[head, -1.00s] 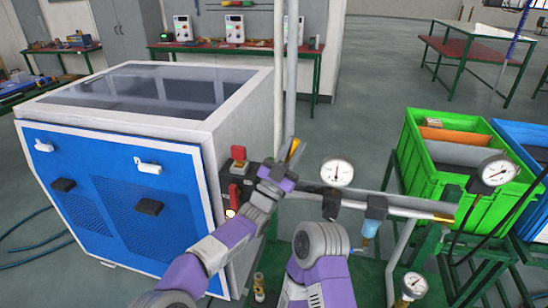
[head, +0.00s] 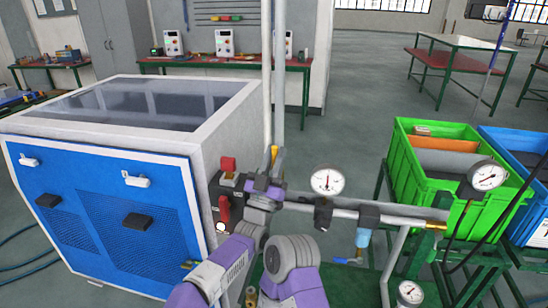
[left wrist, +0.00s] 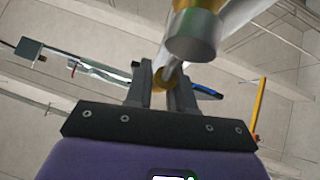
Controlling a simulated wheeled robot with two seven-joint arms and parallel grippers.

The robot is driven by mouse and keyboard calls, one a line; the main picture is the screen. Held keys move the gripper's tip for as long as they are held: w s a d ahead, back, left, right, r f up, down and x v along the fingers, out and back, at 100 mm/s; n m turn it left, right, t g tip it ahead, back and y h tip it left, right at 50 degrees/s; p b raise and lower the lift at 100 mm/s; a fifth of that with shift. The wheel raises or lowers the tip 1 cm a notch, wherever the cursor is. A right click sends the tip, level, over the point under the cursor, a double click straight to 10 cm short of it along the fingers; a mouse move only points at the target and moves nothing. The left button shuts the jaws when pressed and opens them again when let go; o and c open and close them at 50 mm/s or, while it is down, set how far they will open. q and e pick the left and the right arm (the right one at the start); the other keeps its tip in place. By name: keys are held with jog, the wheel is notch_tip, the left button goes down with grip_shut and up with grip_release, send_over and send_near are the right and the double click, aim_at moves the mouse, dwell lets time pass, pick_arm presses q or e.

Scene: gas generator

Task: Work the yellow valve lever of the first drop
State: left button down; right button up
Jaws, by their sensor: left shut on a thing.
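My left gripper (head: 274,168) is at the pipe stand beside the blue-fronted generator. It is shut on the yellow valve lever (head: 274,153), whose end sticks up above the fingers. In the left wrist view the two dark fingers (left wrist: 166,78) close around a yellow piece (left wrist: 163,87), just below a round pipe end (left wrist: 192,47). The valve body behind the gripper is mostly hidden. My right gripper is not in view.
A pressure gauge (head: 327,182) stands on the horizontal pipe (head: 400,219) right of the gripper. Vertical pipes (head: 278,90) rise just behind it. The generator (head: 110,205) is close on the left. A green crate (head: 425,185) is at the right.

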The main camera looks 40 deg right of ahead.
pick_arm(q)
jog(key=c, duration=1.1)
grip_release()
jog(key=shift+w, duration=0.1)
jog(key=shift+a, duration=0.1)
jog(key=shift+s+a+f, duration=0.3)
jog(key=shift+f, duration=0.2)
jog(key=shift+v, duration=3.1)
jog(key=shift+r, duration=0.1)
